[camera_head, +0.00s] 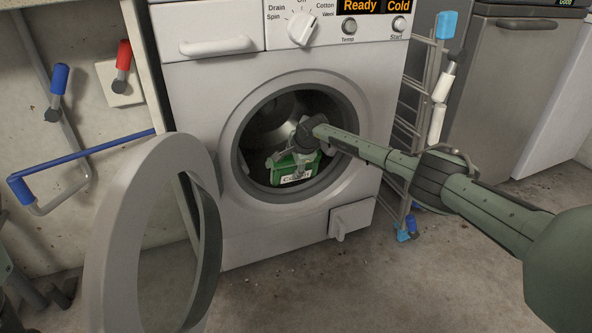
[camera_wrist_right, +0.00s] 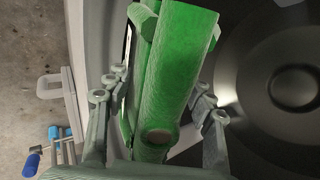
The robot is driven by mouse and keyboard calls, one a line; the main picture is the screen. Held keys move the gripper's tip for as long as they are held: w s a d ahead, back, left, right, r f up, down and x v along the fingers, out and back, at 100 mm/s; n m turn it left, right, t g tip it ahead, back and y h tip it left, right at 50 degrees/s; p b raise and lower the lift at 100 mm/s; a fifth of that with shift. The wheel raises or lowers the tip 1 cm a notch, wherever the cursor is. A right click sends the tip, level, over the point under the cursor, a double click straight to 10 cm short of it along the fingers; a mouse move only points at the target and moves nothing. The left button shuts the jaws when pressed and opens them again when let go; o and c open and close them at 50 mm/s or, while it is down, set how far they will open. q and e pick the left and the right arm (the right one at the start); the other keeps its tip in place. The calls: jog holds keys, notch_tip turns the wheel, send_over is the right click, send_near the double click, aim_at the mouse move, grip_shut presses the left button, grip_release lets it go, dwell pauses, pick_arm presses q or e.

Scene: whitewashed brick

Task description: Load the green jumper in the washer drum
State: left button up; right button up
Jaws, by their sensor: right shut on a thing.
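The washer (camera_head: 270,220) is white and front-loading, with its round door (camera_head: 100,250) swung open to the left. The green jumper (camera_head: 290,166) is a folded green bundle with a white lettered patch, at the lower mouth of the dark drum (camera_head: 283,117). My right gripper (camera_head: 290,158) reaches into the opening and is shut on the jumper. In the right wrist view the jumper (camera_wrist_right: 172,75) stands between the two fingers (camera_wrist_right: 160,115), with the drum's back wall (camera_wrist_right: 290,85) to the right. My left gripper is not in view.
A blue-ended pipe (camera_head: 85,155) and red and blue taps (camera_head: 123,56) are on the wall at left. A drying rack (camera_head: 425,95) stands close to the washer's right side. Grey and white cabinets are further right. The floor in front is clear.

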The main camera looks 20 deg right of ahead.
jog(key=shift+w+r, duration=0.1)
jog(key=shift+w, duration=0.25)
jog(key=o, duration=1.7)
jog(key=shift+o, duration=0.2)
jog(key=shift+s, duration=0.1)
jog(key=v, duration=1.2)
